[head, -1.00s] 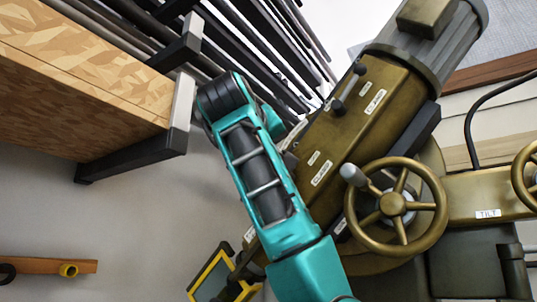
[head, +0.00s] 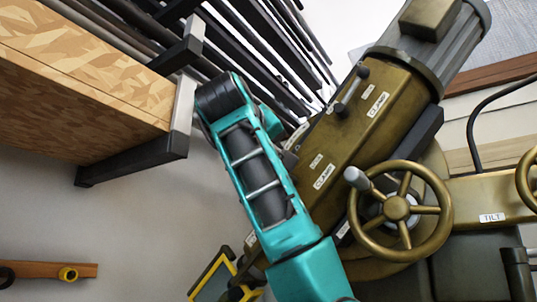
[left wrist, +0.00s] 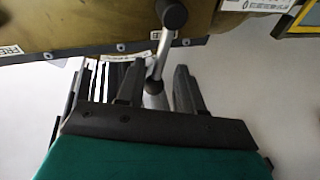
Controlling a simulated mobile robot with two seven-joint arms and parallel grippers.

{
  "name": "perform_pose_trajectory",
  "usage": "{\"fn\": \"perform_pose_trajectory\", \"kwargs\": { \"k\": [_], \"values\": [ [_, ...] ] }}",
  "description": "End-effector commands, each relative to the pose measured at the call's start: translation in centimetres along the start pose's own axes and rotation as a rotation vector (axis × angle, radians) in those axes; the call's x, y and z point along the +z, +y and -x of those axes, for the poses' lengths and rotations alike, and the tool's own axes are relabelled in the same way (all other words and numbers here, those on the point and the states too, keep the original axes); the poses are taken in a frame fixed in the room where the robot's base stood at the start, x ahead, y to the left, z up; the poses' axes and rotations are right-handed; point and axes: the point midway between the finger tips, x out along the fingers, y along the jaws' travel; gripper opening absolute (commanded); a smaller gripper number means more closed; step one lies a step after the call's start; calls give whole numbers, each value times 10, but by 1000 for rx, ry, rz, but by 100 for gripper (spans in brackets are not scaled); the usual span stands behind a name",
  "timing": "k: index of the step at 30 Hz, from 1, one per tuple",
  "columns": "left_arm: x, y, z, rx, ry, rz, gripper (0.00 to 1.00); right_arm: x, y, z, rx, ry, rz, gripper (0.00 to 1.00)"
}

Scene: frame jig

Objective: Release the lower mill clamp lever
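The brass mill head (head: 375,125) fills the right of the head view. An upper lever (head: 350,90) with a black knob stands on it, near a clamp label (head: 378,104). A second clamp label (head: 323,177) is lower down; any lever there is hidden behind my teal left arm. In the left wrist view, a silver lever (left wrist: 161,55) with a black ball knob comes down from the brass body. My left gripper (left wrist: 158,82) is open, with the lever rod between its two fingers and gaps visible beside it. The left gripper is hidden in the head view. My right gripper is not in view.
A brass handwheel (head: 402,208) with a grey handle is right of my arm. A yellow-framed device (head: 212,278) is below. A wooden shelf (head: 80,85) on a black bracket and dark bars (head: 265,45) lie close to my arm's elbow at upper left.

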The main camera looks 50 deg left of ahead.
Motion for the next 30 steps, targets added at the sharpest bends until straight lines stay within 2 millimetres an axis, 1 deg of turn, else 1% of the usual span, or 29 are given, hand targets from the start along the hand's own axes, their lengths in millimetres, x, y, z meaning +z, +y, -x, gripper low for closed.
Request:
{"fn": "perform_pose_trajectory", "kwargs": {
  "k": [7, 11, 14, 21, 24, 27, 30],
  "values": [
    [2, 0, 1, -1, -4, -2, 36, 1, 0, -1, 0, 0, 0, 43],
    [3, -1, 13, -1, -3, -2, 36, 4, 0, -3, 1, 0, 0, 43],
    [3, 0, 32, 3, -1, -2, 36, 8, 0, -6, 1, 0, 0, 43],
    [2, 0, 87, 3, 0, -1, 36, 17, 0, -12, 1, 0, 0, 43],
    [2, 0, 104, 2, -1, -1, 36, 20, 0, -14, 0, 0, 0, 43],
    [3, 0, 118, 3, -2, -2, 36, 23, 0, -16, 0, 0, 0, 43],
    [2, 0, 125, 1, -3, -2, 36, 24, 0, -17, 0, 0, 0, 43]
  ]
}}
